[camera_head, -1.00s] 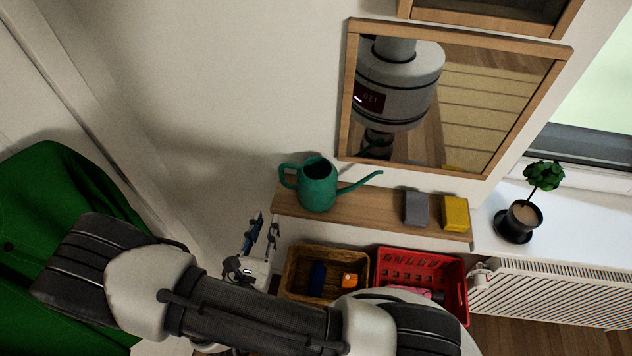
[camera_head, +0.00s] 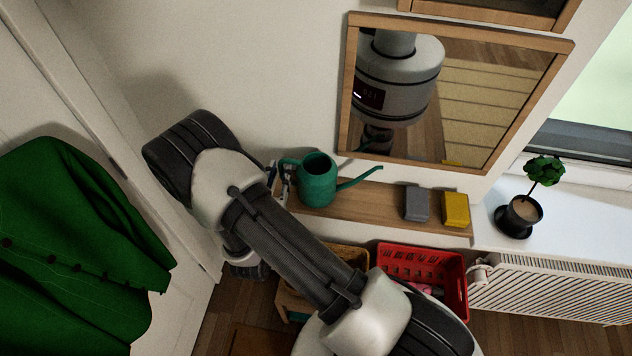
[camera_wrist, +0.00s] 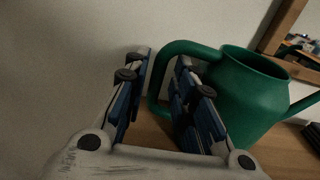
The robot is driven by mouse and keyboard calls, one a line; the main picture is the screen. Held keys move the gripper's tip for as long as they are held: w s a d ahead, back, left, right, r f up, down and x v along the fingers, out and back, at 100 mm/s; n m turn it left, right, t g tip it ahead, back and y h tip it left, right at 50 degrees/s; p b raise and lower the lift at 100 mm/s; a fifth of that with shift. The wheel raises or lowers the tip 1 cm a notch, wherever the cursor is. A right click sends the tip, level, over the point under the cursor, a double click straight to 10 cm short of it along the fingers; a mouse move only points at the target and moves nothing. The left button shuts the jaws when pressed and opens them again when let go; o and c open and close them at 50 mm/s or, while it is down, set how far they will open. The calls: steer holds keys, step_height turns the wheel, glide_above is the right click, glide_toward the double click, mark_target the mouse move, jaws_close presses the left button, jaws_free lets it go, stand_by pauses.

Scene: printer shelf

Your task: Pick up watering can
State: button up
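The green watering can (camera_head: 318,184) stands upright on the wooden shelf (camera_head: 372,205), its spout pointing right and its handle left. In the head view my gripper (camera_head: 279,178) is beside the handle, mostly hidden behind my arm. In the wrist view the can (camera_wrist: 240,100) fills the right side. My gripper (camera_wrist: 161,62) is open there, with the outer part of the handle (camera_wrist: 157,75) between its blue-padded fingers. The right finger overlaps the handle's loop. I cannot tell whether either finger touches it.
A grey block (camera_head: 416,203) and a yellow block (camera_head: 456,209) lie farther right on the shelf. A mirror (camera_head: 450,95) hangs above. A red basket (camera_head: 400,262) and a wicker basket (camera_head: 350,256) are below. A potted plant (camera_head: 523,212) stands on the sill. A green jacket (camera_head: 75,250) hangs left.

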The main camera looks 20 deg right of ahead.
steer(key=x, duration=0.2)
steer(key=shift+w+d, duration=0.2)
steer(key=shift+w, duration=0.05)
steer(key=shift+c, duration=0.5)
jaws_close()
